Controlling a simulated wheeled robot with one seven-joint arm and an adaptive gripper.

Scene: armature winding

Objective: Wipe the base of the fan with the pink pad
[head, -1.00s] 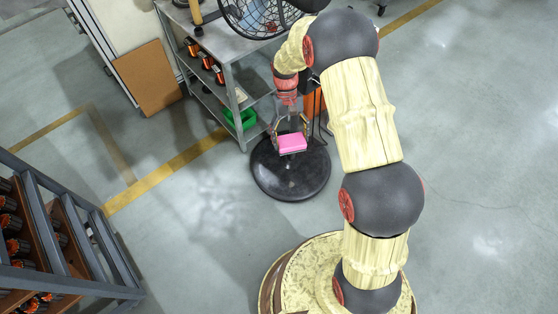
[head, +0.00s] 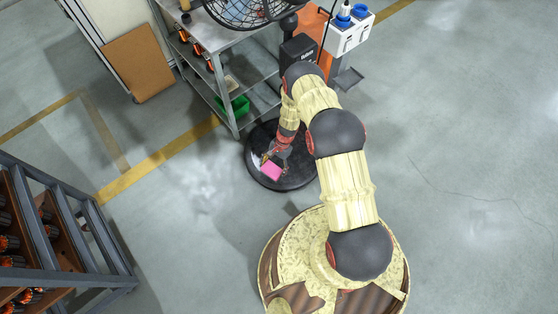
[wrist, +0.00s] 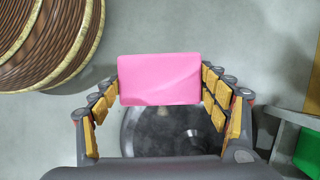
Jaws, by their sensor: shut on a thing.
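The pink pad (head: 271,171) is held between the fingers of my gripper (head: 274,157), which is shut on it. In the wrist view the pad (wrist: 160,79) spans the gap between the fingertips. The fan base (head: 295,182) is a round, dark disc on the floor. In the head view the pad is over the left part of the base. In the wrist view the base (wrist: 160,135) lies behind and below the pad. I cannot tell whether the pad touches it. My arm hides the right part of the base. The fan's caged head (head: 245,10) is at the top.
A grey metal shelf table (head: 222,42) with a green bin (head: 233,107) stands just behind the base. An orange cart (head: 330,45) with a white socket box (head: 349,33) is behind my arm. A grey rack (head: 70,190) stands at left. The floor between is clear.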

